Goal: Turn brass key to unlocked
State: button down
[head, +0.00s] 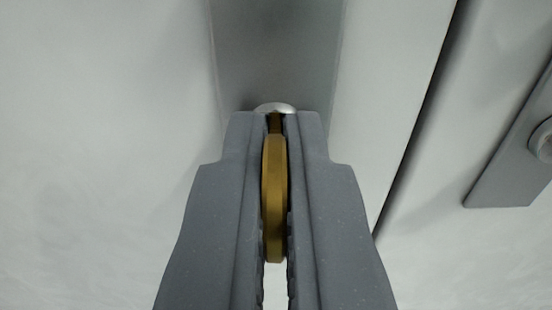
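The brass key (274,200) shows edge-on in the middle of the head view, its flat bow upright in the picture. Its narrow shank runs up to a round silver lock (274,107) on a grey plate (278,55). My gripper (276,130) has one grey finger on each side of the key. Both fingers lie close along the bow and seem to touch it, so the gripper is shut on the key. The fingertips reach almost to the lock and hide part of it. The lock's markings are not in view.
A pale white panel (105,100) surrounds the plate. A dark gap (418,130) runs slanting down the right side. Beyond it, a grey bracket (510,165) with a round bolt (542,140) sits at the right edge. The left side is clear.

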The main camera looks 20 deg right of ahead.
jog(key=shift+m, duration=0.5)
jog(key=m+b, duration=0.2)
jog(key=m, duration=0.2)
jog(key=shift+f, duration=0.1)
jog(key=shift+s+d+f+m+b, duration=0.15)
jog(key=shift+m+b, duration=1.5)
jog(key=shift+m, duration=1.6)
jog(key=shift+w+d+m+b, duration=0.1)
jog(key=shift+m+b, duration=1.55)
jog(key=shift+m, duration=1.6)
jog(key=c, duration=1.6)
grip_release()
jog(key=shift+d, duration=0.1)
